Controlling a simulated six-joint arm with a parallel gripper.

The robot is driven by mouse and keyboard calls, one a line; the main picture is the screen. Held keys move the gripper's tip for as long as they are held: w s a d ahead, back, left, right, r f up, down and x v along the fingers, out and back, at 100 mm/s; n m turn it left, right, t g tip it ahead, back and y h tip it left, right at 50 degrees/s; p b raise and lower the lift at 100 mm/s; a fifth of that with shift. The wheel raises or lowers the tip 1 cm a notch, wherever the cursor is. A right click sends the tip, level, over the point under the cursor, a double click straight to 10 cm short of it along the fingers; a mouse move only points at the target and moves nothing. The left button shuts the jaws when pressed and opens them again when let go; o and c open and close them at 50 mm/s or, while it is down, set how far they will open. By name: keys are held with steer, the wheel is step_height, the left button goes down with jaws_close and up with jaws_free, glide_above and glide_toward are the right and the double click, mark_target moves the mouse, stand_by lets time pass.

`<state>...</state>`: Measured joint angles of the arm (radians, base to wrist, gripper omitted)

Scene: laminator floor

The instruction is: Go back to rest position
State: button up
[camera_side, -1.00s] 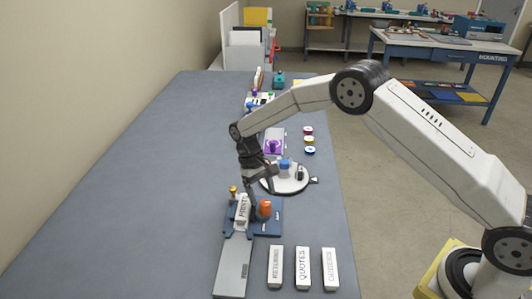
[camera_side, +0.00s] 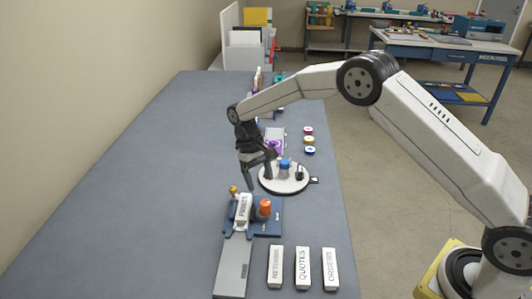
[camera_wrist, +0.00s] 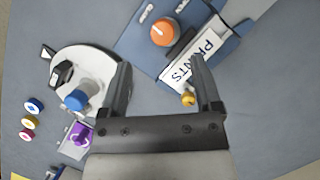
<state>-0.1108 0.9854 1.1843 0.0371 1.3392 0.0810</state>
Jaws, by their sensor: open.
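My gripper (camera_side: 260,181) is open and empty, raised above the grey table between the blue fixture and the white round plate. In the wrist view its two fingers (camera_wrist: 162,88) stand wide apart with nothing held between them. A white block marked PRINTS (camera_side: 243,207) sits in the blue fixture (camera_side: 268,228), beside an orange knob (camera_side: 264,207). In the wrist view the PRINTS block (camera_wrist: 199,58) lies beyond the fingertips, partly hidden by the right finger.
The white round plate (camera_side: 272,185) carries a blue knob (camera_side: 285,165). White blocks marked RETURNS (camera_side: 275,268), QUOTES (camera_side: 303,268) and ORDERS (camera_side: 329,268) lie at the near edge. Small coloured discs (camera_side: 309,140) lie near the right edge. The table's left side (camera_side: 130,190) is clear.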

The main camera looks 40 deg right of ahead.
steer(key=s+d+r+t, duration=0.2)
steer(key=s+d+t, duration=0.1)
steer(key=s, duration=0.8)
steer(key=s+d+r+t, duration=0.3)
steer(key=s, duration=0.9)
steer(key=shift+d+r+t, duration=0.15)
steer(key=shift+r+t, duration=0.2)
steer(key=shift+t, duration=0.05)
